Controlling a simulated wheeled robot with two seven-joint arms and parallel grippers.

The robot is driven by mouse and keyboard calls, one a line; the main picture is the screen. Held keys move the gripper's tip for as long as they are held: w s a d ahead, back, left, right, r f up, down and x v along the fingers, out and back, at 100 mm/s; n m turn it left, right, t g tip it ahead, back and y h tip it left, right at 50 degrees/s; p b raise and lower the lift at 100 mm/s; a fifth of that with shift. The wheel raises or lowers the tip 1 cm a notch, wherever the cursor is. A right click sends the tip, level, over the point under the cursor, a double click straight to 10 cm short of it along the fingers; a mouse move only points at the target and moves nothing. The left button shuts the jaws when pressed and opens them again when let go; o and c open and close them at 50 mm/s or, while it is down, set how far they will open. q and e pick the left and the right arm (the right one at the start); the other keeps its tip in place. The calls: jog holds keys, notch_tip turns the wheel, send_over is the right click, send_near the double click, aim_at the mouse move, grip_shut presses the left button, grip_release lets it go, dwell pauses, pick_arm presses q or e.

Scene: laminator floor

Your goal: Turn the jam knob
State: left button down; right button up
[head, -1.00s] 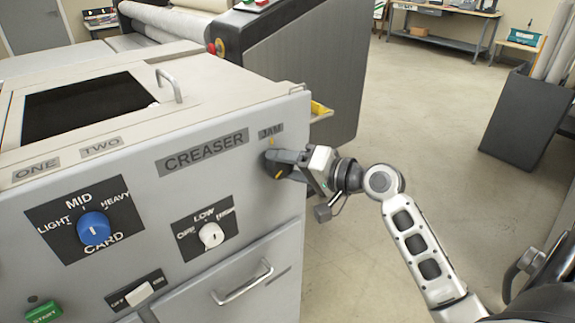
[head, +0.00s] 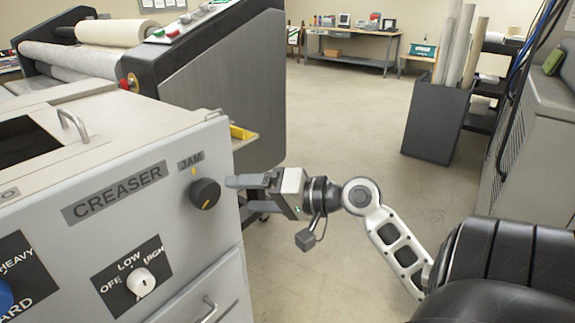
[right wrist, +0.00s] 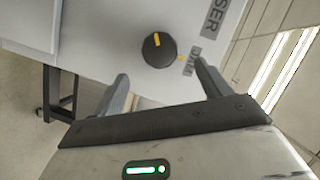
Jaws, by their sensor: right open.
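The jam knob (head: 205,193) is a round black knob with a yellow pointer mark, on the grey front panel of the creaser, under the JAM label (head: 191,160). In the head view its yellow mark points down and slightly left. The knob also shows in the right wrist view (right wrist: 159,49), beyond the fingers. My right gripper (head: 232,182) is just right of the knob, apart from it. In the right wrist view its two fingers (right wrist: 163,85) are spread wide with nothing between them. My left gripper is not in view.
A white OFF/LOW/HIGH knob (head: 141,282) sits lower left on the creaser (head: 120,150). A metal handle (head: 207,308) is on the drawer below. A dark bin of rolls (head: 436,120) and a workbench (head: 350,45) stand farther back. The floor to the right is open.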

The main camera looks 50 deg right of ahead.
jog(key=b+v, duration=0.1)
jog(key=v, duration=0.6)
jog(key=shift+s+d, duration=0.15)
jog(key=shift+s, duration=0.15)
